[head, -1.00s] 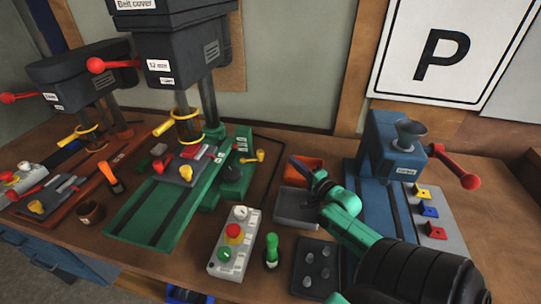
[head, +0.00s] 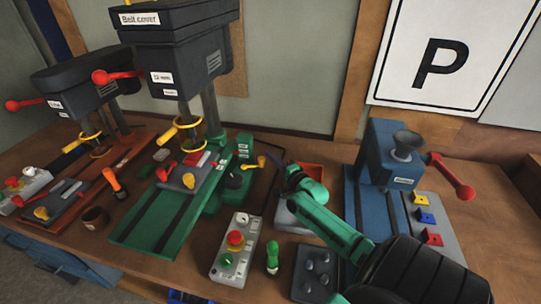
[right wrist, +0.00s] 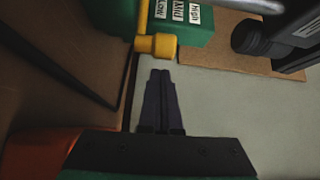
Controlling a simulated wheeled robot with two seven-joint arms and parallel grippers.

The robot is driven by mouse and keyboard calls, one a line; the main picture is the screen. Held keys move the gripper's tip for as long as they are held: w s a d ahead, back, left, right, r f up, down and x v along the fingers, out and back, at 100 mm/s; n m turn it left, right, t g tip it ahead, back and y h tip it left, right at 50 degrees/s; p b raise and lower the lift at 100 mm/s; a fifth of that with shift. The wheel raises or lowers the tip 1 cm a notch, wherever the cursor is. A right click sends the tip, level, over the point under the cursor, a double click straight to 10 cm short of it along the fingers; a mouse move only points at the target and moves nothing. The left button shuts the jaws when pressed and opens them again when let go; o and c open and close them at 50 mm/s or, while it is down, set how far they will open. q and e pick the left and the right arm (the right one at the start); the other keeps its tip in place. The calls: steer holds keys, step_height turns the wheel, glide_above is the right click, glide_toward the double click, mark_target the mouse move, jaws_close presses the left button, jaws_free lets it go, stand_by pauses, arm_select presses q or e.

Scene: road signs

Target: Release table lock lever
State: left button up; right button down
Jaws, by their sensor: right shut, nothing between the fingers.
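A yellow lever (head: 261,161) sticks out from the right side of the green drill press's column base (head: 240,168). I take it to be the table lock lever. In the right wrist view the lever's yellow hub (right wrist: 156,45) and upright arm sit against a green block (right wrist: 185,22) with white High, Mid and Low labels. My right gripper (head: 271,158) is shut and empty, its tips beside the lever in the head view. In the wrist view its fingertips (right wrist: 160,72) lie just below the hub; I cannot tell whether they touch. My left gripper is not in view.
A grey control box (head: 235,245) with a red button, a green-handled tool (head: 272,256) and a dark tray (head: 315,272) lie in front. A blue press (head: 392,155) is at right.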

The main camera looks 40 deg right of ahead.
steer(key=shift+s+a+r, duration=0.25)
steer(key=shift+s+a, duration=0.1)
steer(key=shift+a, duration=0.4)
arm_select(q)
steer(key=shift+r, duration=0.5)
arm_select(e)
steer(key=shift+f, duration=0.15)
steer(key=shift+w+f, duration=0.1)
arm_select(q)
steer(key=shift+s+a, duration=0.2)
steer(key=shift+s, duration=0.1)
arm_select(e)
steer(key=shift+s+a, duration=0.15)
steer(key=shift+s, duration=0.1)
